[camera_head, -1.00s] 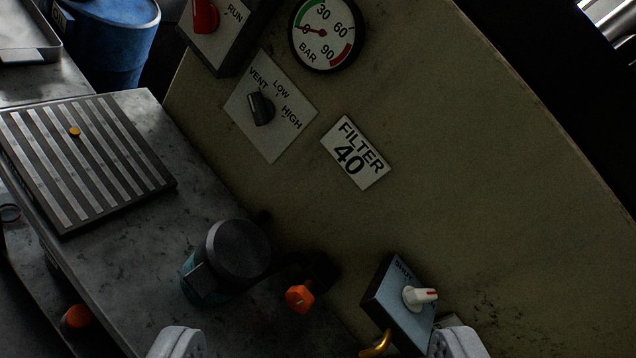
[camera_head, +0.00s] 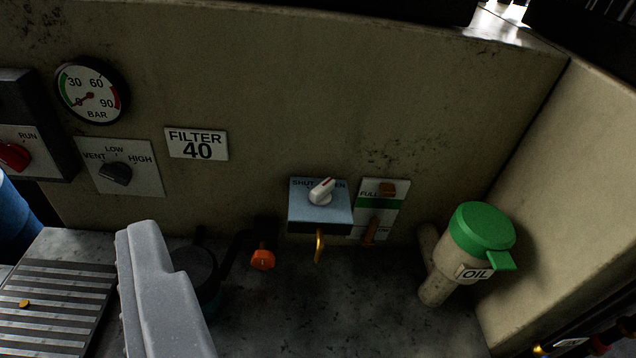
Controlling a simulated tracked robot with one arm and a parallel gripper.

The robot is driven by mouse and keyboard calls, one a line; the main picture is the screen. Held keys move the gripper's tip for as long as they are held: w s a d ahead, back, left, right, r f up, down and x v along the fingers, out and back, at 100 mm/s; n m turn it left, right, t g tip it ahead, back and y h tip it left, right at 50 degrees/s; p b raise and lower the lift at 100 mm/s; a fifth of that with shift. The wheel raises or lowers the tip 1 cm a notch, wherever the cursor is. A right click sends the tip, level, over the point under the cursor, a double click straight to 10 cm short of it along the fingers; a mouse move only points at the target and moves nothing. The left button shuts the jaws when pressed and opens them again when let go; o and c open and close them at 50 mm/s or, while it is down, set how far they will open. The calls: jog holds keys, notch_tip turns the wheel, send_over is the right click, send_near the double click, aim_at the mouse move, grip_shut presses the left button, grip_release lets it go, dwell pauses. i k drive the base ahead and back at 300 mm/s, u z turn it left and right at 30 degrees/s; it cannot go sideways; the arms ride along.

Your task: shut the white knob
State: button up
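The white knob (camera_head: 321,191) sits on the sloped face of a light blue box (camera_head: 328,217) low on the wall. Its face is lettered SHUT at left, and the right word, partly hidden by the knob, ends in "EN". The knob's grip tilts up and slightly to the right, toward the right word. A brass hook-shaped piece (camera_head: 319,246) hangs below the box. Of my gripper, one grey finger (camera_head: 158,290) shows large at the lower left, well left of the knob and apart from it. I cannot make out a second finger.
An orange knob (camera_head: 262,260) stands left of the box. A FULL-marked plate (camera_head: 380,205) with orange-brown parts is close at its right. A green-lidded OIL container (camera_head: 480,228) stands farther right. A dark cylinder (camera_head: 198,265) is partly behind the finger. The wall above the box is clear.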

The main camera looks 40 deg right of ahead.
aim_at(321, 195)
jog(key=k, duration=1.3)
jog(key=u, duration=0.15)
jog(key=i, duration=1.8)
jog(key=z, duration=0.6)
